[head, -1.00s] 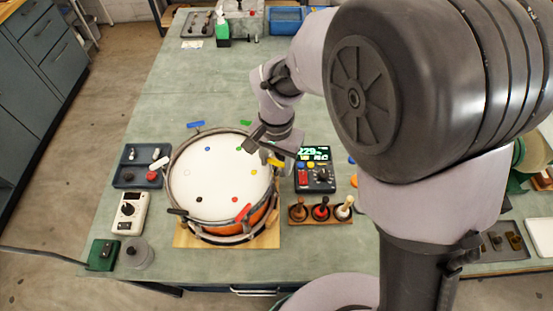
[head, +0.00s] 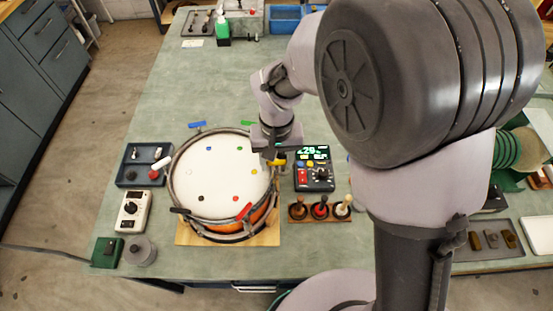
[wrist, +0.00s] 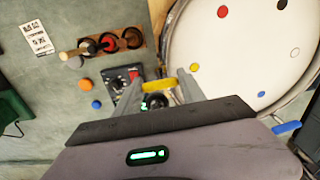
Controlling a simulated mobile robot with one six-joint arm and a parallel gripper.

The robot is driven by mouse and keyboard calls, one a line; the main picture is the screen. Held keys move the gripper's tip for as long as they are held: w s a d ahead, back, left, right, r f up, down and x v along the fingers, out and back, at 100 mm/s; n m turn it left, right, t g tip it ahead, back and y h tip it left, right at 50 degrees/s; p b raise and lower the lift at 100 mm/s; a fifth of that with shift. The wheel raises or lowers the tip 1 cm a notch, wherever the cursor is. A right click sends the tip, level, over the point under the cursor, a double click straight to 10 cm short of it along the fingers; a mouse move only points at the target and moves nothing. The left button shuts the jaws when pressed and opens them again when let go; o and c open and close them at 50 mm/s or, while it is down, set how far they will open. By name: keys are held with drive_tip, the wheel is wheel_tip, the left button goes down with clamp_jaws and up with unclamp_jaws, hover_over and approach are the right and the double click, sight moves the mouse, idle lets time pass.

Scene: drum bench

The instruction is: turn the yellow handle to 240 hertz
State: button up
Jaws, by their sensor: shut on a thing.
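The orange-sided drum (head: 215,176) with a white head lies on a wooden board. The yellow handle (head: 280,162) sits at its right rim. In the wrist view the yellow handle (wrist: 158,83) lies between the two fingers of my gripper (wrist: 157,90), which is shut on it. In the head view my gripper (head: 272,154) comes down over the right rim, and its wrist partly hides the handle. The tuner (head: 313,170) stands just right of the drum. Its green display (head: 313,153) shows digits with 29 in them, but I cannot read the whole number.
A rack of three wooden-handled tools (head: 320,209) stands in front of the tuner. Left of the drum are a grey tray (head: 130,178), a white dial box (head: 131,212) and a green box (head: 106,252).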

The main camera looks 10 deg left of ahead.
sight(276, 161)
idle(0.3)
drive_tip(key=o, duration=1.4)
drive_tip(key=shift+c, duration=0.2)
wheel_tip(276, 161, up, 18)
drive_tip(key=p, duration=0.4)
drive_tip(key=shift+f+p, duration=0.25)
drive_tip(key=shift+p, duration=0.05)
